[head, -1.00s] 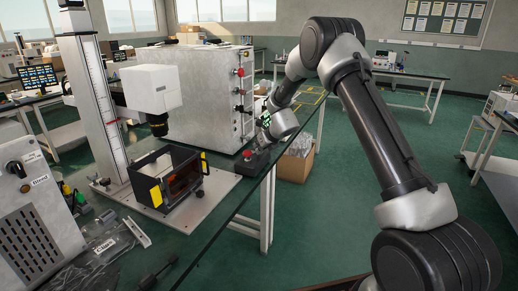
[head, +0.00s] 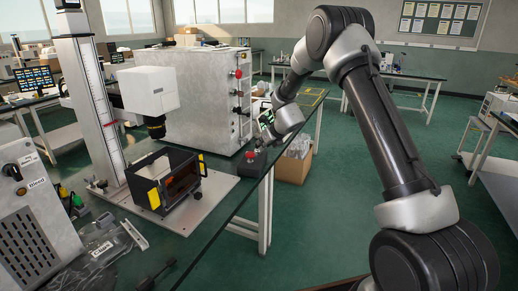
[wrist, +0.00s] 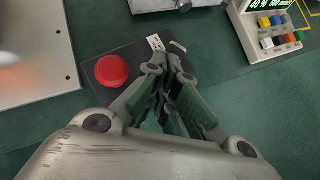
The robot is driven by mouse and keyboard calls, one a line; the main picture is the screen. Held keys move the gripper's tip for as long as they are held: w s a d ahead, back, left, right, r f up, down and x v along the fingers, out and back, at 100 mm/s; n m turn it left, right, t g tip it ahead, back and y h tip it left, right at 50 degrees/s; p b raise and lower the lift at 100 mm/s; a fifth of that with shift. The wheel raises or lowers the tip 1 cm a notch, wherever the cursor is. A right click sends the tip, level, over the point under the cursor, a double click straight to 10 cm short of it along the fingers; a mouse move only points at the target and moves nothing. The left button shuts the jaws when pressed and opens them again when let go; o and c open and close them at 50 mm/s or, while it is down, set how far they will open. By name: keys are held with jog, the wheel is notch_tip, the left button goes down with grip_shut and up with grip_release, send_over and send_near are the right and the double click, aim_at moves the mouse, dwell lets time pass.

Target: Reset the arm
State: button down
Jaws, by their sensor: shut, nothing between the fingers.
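My gripper (wrist: 165,90) is shut and empty in the wrist view, its fingers together over a dark control box. A round red button (wrist: 112,71) on that box (wrist: 140,52) lies just left of the fingers, apart from them in the picture. In the head view the arm reaches down from the upper right. The red button (head: 250,155) stands at the bench's right edge, just below the small, partly hidden gripper end. Whether a fingertip touches the box cannot be told.
A lift column (head: 92,105) with a white head (head: 148,90) stands over a metal plate (head: 205,210) bearing a black framed box with amber panels (head: 155,166). A large grey cabinet (head: 205,100) stands behind.

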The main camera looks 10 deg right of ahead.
jog(key=v, duration=0.8)
jog(key=s+n+g+y, duration=0.1)
jog(key=s+n+g, duration=0.4)
jog(key=s+n, duration=1.25)
jog(key=s+d+r+n+h, duration=0.1)
jog(key=s+d+r+n, duration=0.3)
jog(key=s, duration=0.6)
jog(key=s+d+r+n+h, duration=0.2)
jog(key=s+d+r+n, duration=0.2)
jog(key=s+r, duration=0.3)
jog(key=s+d+r+n+t+h, duration=0.1)
jog(key=s+d+r+n, duration=0.4)
jog(key=s, duration=0.8)
jog(key=shift+s+r+n+h, duration=0.35)
jog(key=shift+r+n, duration=0.1)
jog(key=shift+r, duration=0.2)
